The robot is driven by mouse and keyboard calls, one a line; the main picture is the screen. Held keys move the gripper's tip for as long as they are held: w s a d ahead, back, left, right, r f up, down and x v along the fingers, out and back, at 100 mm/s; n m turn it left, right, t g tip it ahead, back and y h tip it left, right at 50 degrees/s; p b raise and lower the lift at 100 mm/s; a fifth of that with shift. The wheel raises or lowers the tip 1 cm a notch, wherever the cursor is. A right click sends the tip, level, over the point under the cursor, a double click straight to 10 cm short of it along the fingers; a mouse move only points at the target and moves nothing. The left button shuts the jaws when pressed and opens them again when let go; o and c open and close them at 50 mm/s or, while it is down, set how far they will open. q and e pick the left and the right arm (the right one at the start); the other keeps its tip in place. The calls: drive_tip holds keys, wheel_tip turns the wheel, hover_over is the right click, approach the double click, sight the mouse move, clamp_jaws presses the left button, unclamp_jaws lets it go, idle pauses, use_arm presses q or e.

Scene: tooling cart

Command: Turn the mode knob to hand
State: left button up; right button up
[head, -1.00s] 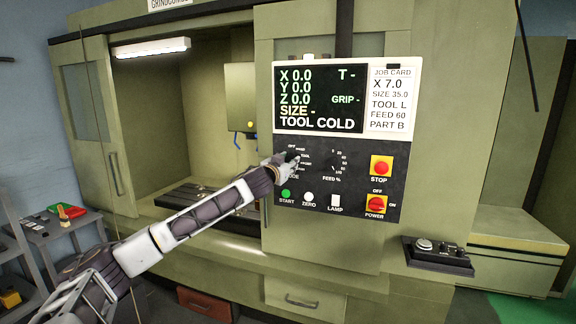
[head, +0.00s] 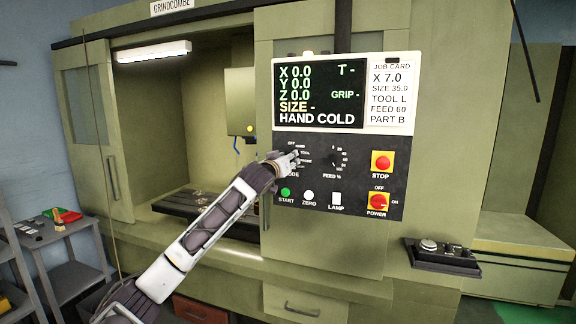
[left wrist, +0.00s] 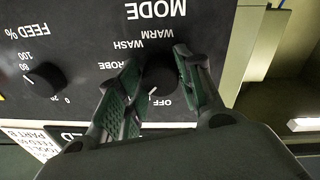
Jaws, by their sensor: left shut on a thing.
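The black mode knob (left wrist: 160,76) sits between the fingers of my left gripper (left wrist: 158,82) in the left wrist view, which shows the panel upside down. The gripper is shut on the knob. The knob's white pointer mark shows on the side near the OFF label; the HAND label is hidden there by a finger. In the head view my left gripper (head: 286,161) covers the knob. The screen (head: 318,97) above reads HAND COLD. My right gripper is in neither view.
The feed knob (left wrist: 45,76) is beside the mode knob. Start (head: 285,193), zero (head: 308,198) and lamp (head: 336,200) controls lie below. The red stop button (head: 382,162) and power switch (head: 378,203) are farther right. A side table (head: 62,232) stands at left.

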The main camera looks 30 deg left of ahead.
use_arm(q)
drive_tip(key=shift+n+b, duration=0.4)
drive_tip(key=shift+n, duration=0.4)
drive_tip(key=o, duration=1)
drive_tip(key=shift+o, duration=0.2)
drive_tip(key=shift+s, duration=0.2)
drive_tip(key=s+d, duration=0.2)
drive_tip(key=s, duration=0.9)
drive_tip(key=shift+s+f, duration=0.2)
drive_tip(key=shift+f, duration=0.05)
drive_tip(key=shift+w+f, duration=0.1)
